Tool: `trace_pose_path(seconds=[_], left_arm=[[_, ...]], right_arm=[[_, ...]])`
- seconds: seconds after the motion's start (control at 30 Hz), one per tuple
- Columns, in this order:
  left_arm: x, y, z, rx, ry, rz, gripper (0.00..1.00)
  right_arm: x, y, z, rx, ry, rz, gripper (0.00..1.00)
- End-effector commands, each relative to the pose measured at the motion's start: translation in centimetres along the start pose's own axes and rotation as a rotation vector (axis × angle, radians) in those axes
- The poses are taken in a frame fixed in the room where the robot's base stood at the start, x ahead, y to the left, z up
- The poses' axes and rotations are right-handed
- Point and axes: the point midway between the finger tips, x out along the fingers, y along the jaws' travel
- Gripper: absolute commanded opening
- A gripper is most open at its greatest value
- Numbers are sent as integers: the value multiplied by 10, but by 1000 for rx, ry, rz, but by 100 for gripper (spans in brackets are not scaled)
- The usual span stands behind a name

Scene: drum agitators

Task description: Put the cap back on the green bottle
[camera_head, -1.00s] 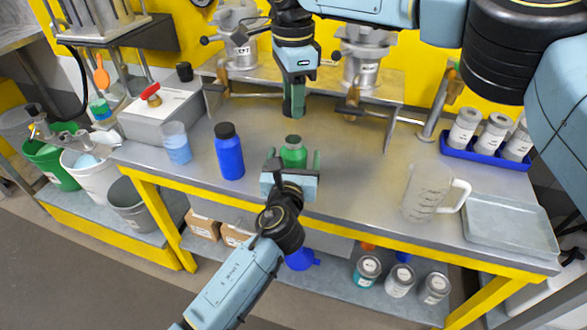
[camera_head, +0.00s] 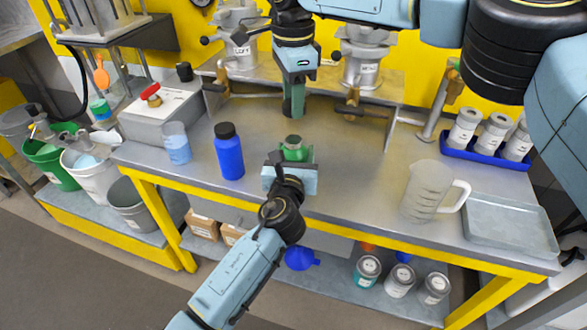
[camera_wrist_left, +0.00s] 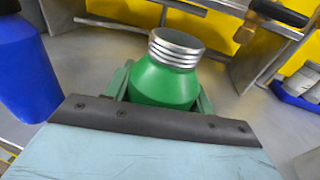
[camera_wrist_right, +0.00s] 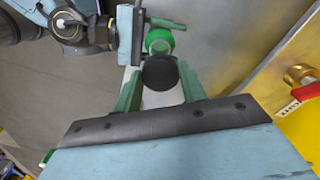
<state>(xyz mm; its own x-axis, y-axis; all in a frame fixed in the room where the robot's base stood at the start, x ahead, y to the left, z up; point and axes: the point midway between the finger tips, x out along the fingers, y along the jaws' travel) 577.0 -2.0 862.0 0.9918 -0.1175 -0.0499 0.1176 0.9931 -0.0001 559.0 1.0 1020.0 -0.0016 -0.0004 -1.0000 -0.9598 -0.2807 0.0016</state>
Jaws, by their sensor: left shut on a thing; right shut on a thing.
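The green bottle (camera_head: 293,141) stands upright on the bench near its front edge. In the left wrist view its bare threaded silver neck (camera_wrist_left: 177,46) shows above the green body. My left gripper (camera_head: 291,155) is shut on the green bottle, one finger on each side of its body. My right gripper (camera_head: 293,103) is above and behind the bottle in the head view, fingers pointing down. In the right wrist view it is shut on the round black cap (camera_wrist_right: 160,73), apart from the bottle (camera_wrist_right: 160,41).
A blue bottle (camera_head: 229,152) with a black cap stands left of the green one, beside a beaker (camera_head: 176,143) of blue liquid. A clear jug (camera_head: 424,190) and a grey tray (camera_head: 508,230) are at the right. A metal stand (camera_head: 330,86) is behind. Bench between is clear.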

Motion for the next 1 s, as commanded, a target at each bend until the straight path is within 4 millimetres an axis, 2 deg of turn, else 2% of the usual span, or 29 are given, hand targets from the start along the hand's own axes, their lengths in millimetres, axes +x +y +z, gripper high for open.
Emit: trace_pose_path(seconds=[0.07, 0.23, 0.53, 1.0], left_arm=[[0, 0, 0, 0, 0, 0, 13], [0, 0, 0, 1, 1, 0, 13], [0, 0, 0, 1, 1, 0, 13], [0, 0, 0, 1, 1, 0, 13]], right_arm=[[0, 0, 0, 0, 0, 0, 20], [8, 0, 0, 0, 0, 2, 20], [48, 0, 1, 0, 0, 1, 20], [50, 0, 1, 0, 1, -1, 20]])
